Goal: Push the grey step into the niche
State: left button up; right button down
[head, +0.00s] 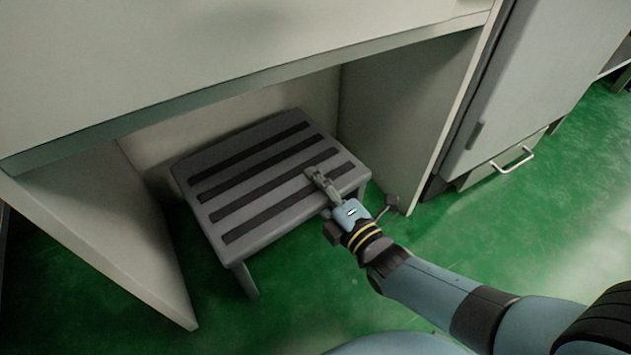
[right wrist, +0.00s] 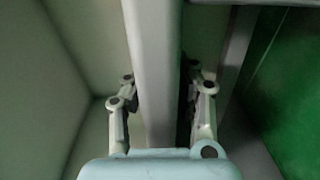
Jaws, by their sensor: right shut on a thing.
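The grey step (head: 273,171) has a flat top with several dark strips and stands on the green floor. It is partly inside the niche (head: 250,112) under the white bench, with its front part towards me. My right gripper (head: 318,178) is at the step's front edge, right of its middle. In the right wrist view its two fingers (right wrist: 160,92) are shut on the grey edge of the step (right wrist: 152,60), one on each side. My left gripper is not in view.
The niche has a left side panel (head: 142,240) and a right side panel (head: 405,115). The bench top (head: 240,45) overhangs the step. A cabinet with a handle (head: 513,160) stands to the right. The green floor (head: 310,300) in front is clear.

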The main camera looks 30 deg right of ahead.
jog(key=shift+w+d, duration=0.15)
jog(key=shift+d, duration=0.45)
jog(key=shift+w+d, duration=0.15)
jog(key=shift+d, duration=0.4)
jog(key=c, duration=1)
grip_release()
jog(key=shift+a, duration=0.1)
